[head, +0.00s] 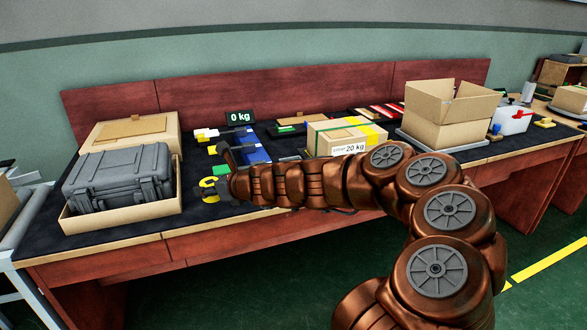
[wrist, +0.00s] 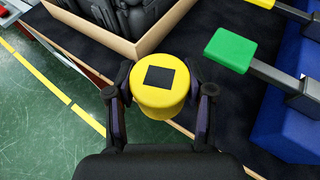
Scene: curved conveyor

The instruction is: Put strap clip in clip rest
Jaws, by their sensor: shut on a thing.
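My gripper (wrist: 160,90) is shut on a yellow round piece (wrist: 160,100) with a black square on its top, one finger on each side. The yellow piece also shows in the head view (head: 209,196), at the front of the dark bench top, partly hidden by my gripper (head: 212,187). I cannot tell for sure whether it is the strap clip. A green block (wrist: 230,50) on a grey bar lies to its right in the wrist view, apart from it, beside a blue body (wrist: 290,125). I cannot make out which thing is the clip rest.
A grey case (head: 118,178) sits in a shallow cardboard tray (head: 125,217) to the left, close to my gripper. A strapped carton (head: 345,137) and an open box (head: 450,112) stand to the right. A display (head: 240,117) reads 0 kg at the back.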

